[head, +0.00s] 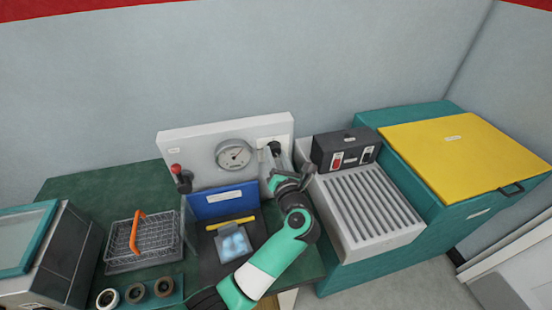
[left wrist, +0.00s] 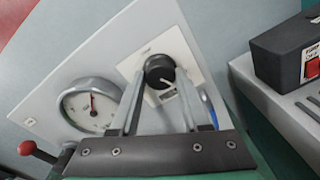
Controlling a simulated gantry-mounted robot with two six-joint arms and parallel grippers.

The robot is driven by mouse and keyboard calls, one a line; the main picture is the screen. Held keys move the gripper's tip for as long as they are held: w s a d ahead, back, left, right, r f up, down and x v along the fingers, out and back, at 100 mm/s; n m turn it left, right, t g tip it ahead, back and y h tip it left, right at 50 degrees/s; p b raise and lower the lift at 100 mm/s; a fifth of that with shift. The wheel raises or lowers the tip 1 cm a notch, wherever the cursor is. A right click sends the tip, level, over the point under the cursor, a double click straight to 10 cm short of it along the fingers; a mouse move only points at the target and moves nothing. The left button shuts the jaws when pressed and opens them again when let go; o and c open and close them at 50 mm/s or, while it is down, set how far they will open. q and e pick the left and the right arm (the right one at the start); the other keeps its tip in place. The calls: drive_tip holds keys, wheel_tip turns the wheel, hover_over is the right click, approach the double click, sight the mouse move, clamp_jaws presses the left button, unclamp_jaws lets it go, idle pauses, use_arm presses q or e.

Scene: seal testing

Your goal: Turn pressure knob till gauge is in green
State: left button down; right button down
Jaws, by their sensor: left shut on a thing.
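The pressure knob (left wrist: 159,72) is black and round with a white pointer mark, set on a pale plate on the white panel (head: 205,137). My left gripper (left wrist: 156,78) is shut on it, one finger on each side, in the left wrist view. In the head view the knob (head: 275,148) shows above my left gripper (head: 290,178). The round gauge (head: 233,155) is on the panel left of the knob. It also shows in the left wrist view (left wrist: 90,106), with a reddish needle pointing about straight up. Its coloured bands are too small to tell. My right gripper is not in view.
A red-tipped lever (head: 179,174) sticks out at the panel's left. A blue-lidded box (head: 222,203) stands below the gauge. A wire basket (head: 140,250) is at left. A black switch box (head: 345,150) and slatted conveyor (head: 368,210) are at right.

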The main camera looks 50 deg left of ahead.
use_arm(q)
drive_tip(key=n+b, duration=0.2)
drive_tip(key=n, duration=0.2)
drive_tip(key=shift+f+b, duration=0.2)
drive_tip(key=shift+b, duration=0.2)
drive_tip(key=n+b, duration=0.2)
drive_tip(key=n, duration=0.2)
drive_tip(key=shift+b, duration=0.4)
drive_tip(key=n+b, duration=0.3)
drive_tip(key=n, duration=0.1)
drive_tip(key=shift+t+b, duration=0.4)
drive_tip(key=shift+r+n+b, duration=0.1)
drive_tip(key=shift+n+b, duration=1.45)
drive_tip(key=shift+n, duration=0.55)
drive_tip(key=shift+r+y, duration=0.1)
drive_tip(key=shift+y, duration=0.2)
drive_tip(key=shift+c, duration=1.9)
unclamp_jaws()
drive_tip(key=shift+d, duration=0.1)
